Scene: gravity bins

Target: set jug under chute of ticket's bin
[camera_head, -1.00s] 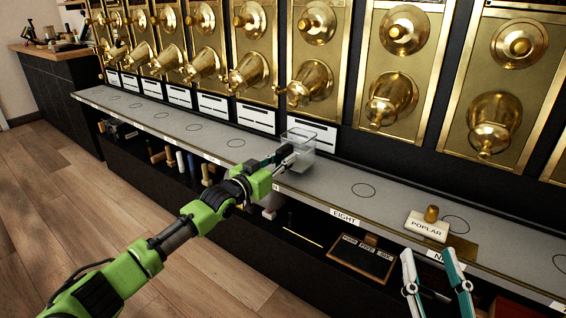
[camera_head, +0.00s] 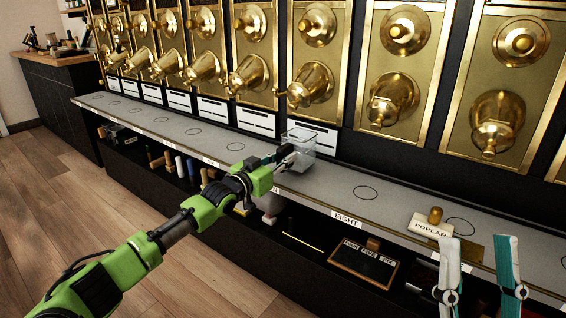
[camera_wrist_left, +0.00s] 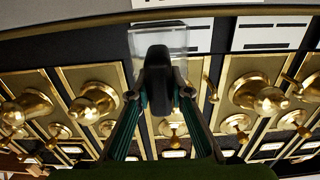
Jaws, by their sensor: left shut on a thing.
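The clear jug (camera_head: 299,146) stands on the grey counter below a brass chute (camera_head: 310,85) in the head view. It also shows in the left wrist view (camera_wrist_left: 182,42), beyond the fingers. My left gripper (camera_head: 284,155) is shut on the jug, on its near left side; in the wrist view the fingers (camera_wrist_left: 160,85) close on a dark part that looks like its handle. My right gripper (camera_head: 480,255) is open and empty at the lower right, in front of the counter. The ticket, a white card reading POPLAR (camera_head: 430,227), stands on the counter with a brass knob behind it.
A row of brass bins with chutes (camera_head: 392,100) lines the back of the counter (camera_head: 335,180). Circles (camera_head: 366,193) mark spots on it. A label reads EIGHT (camera_head: 347,219). A shelf below holds a dark letter board (camera_head: 364,264) and several small items. The counter between jug and ticket is clear.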

